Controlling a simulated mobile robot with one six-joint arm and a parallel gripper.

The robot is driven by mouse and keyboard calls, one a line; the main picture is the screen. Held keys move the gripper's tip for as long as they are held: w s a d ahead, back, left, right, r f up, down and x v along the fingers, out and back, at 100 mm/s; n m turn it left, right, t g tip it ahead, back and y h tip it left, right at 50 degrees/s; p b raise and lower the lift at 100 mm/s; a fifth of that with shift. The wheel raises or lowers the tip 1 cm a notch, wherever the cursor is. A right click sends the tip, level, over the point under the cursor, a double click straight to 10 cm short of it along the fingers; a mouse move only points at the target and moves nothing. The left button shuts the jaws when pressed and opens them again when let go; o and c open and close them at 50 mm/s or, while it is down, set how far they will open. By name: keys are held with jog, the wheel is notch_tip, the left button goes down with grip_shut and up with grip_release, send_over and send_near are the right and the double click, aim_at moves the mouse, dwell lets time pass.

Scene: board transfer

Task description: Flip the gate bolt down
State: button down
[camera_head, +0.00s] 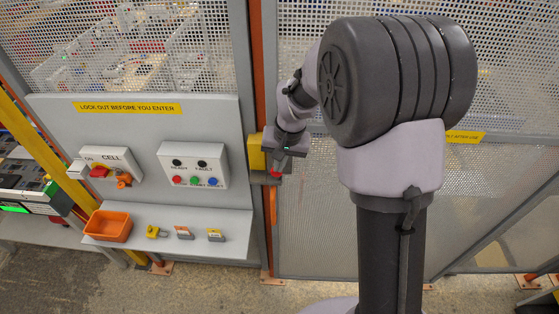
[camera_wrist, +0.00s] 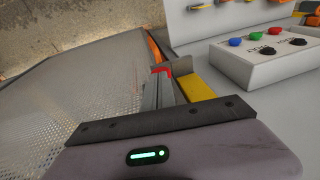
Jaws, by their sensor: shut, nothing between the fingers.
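The gate bolt sits at the edge between the grey panel and the mesh gate. Its yellow housing (camera_head: 255,151) shows left of my gripper (camera_head: 279,167) in the head view. The red handle (camera_head: 276,175) shows just below my fingertips. In the wrist view the red handle (camera_wrist: 162,69) lies just beyond the tips of my gripper (camera_wrist: 158,82), with a yellow block (camera_wrist: 197,86) to their right. My fingers are shut with nothing between them. I cannot tell whether they touch the handle. My wrist and fingers hide part of the bolt.
The panel carries a CELL switch box (camera_head: 118,160) and a button box (camera_head: 194,165). Below is a shelf (camera_head: 185,217) with an orange bin (camera_head: 108,226) and several small padlock-like items. The mesh gate (camera_head: 310,220) stands right of the bolt.

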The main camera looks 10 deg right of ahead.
jog(key=shift+s+f, duration=0.15)
jog(key=shift+f, duration=0.05)
jog(key=p+v, duration=0.2)
jog(key=v, duration=1.2)
jog(key=shift+w+p, duration=0.25)
jog(key=shift+p, duration=0.05)
jog(key=shift+r, duration=0.15)
jog(key=s+a+f+t+b, duration=0.1)
jog(key=s+a+f+b, duration=0.1)
jog(key=s+f+b, duration=1)
jog(key=s+a+f+t+b, duration=0.2)
jog(key=s+f+b, duration=1)
jog(key=f+b, duration=0.5)
jog(key=b, duration=0.5)
jog(key=shift+a+m+y+b, duration=0.3)
jog(key=shift+a+y+b, duration=0.05)
jog(key=shift+y, duration=0.05)
